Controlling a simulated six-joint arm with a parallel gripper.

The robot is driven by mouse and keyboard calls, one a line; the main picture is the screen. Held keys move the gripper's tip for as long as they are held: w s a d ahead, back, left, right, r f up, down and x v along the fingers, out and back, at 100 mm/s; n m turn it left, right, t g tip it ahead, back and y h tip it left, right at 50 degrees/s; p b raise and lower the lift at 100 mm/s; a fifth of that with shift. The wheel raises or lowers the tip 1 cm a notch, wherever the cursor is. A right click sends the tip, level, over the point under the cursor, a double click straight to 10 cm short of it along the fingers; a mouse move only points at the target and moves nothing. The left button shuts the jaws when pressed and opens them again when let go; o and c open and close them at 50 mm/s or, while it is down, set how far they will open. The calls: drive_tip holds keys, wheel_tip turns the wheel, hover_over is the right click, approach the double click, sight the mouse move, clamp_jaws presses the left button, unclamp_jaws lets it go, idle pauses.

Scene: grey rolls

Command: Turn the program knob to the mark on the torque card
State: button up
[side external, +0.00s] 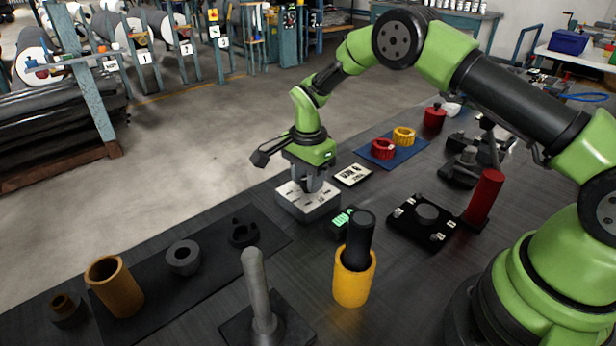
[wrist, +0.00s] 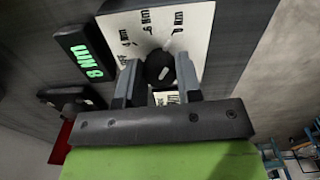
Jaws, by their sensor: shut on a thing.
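The program knob (wrist: 158,68) is black and round with a short white line on top. It sits on a pale control box (side external: 308,203), whose white plate (wrist: 195,40) carries black torque marks around the knob. My gripper (wrist: 160,75) points down, with its fingers on either side of the knob, shut on it. In the side view my gripper (side external: 312,185) hides the knob. I cannot tell which mark the white line meets. The white torque card (side external: 353,174) lies right of the box, with black print too small to read surely.
A small black display (side external: 343,219) by the box shows green characters; it reads like 8 Nm in the wrist view (wrist: 86,58). A blue mat (side external: 393,149) with red and yellow rings lies behind. A yellow cup (side external: 354,282) holding a black cylinder stands in front.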

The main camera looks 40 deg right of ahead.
drive_tip(key=o, duration=0.9)
drive_tip(key=shift+o, duration=0.2)
wheel_tip(320, 180, up, 10)
drive_tip(key=s+r+n+t+y, duration=0.1)
drive_tip(key=s+r+n+t, duration=0.15)
drive_tip(key=s+r, duration=0.4)
drive_tip(key=s+r+n+t, duration=0.1)
drive_tip(key=s+r+n, duration=0.3)
drive_tip(key=r, duration=0.5)
drive_tip(key=s+a+r+n+t+y, duration=0.1)
drive_tip(key=s+n+t, duration=0.2)
drive_tip(key=s, duration=1.3)
drive_tip(key=n, duration=0.3)
drive_tip(key=shift+a+r+n+t, duration=0.15)
drive_tip(key=shift+a+n+t, duration=0.2)
